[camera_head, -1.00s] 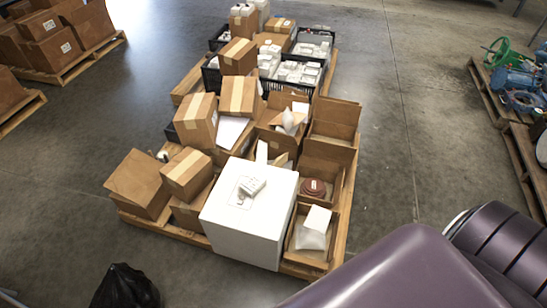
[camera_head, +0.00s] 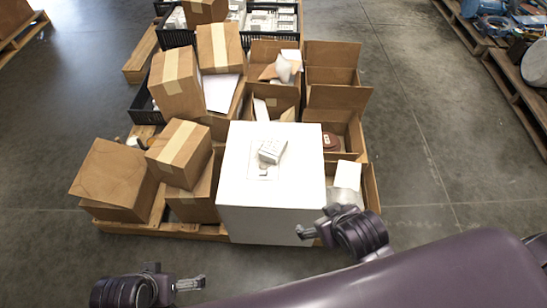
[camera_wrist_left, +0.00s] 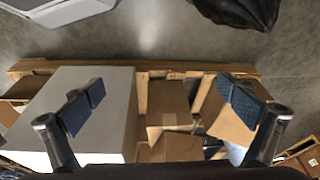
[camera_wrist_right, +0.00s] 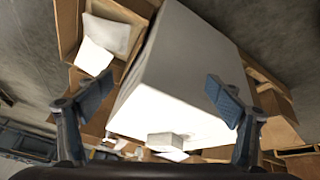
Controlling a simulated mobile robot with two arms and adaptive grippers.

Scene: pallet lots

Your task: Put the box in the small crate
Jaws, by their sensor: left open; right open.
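A small white box (camera_head: 272,150) lies on a flat sheet on top of a large white box (camera_head: 240,190). In the right wrist view the small box (camera_wrist_right: 165,140) shows beyond the large box's top. A black crate (camera_head: 145,105) stands at the pallet's left, partly hidden by cartons; larger black crates (camera_head: 178,38) stand at the back. I cannot tell which one is the small crate. My left gripper (camera_head: 190,284) is open and empty in front of the pallet. My right gripper (camera_head: 308,232) is open and empty by the large box's front right corner.
Taped cartons (camera_head: 180,152) are stacked left of the large white box. Open cartons (camera_head: 335,75) stand behind and right of it, some holding items. All rest on a wooden pallet (camera_head: 160,228). Another loaded pallet (camera_head: 520,85) is at the right.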

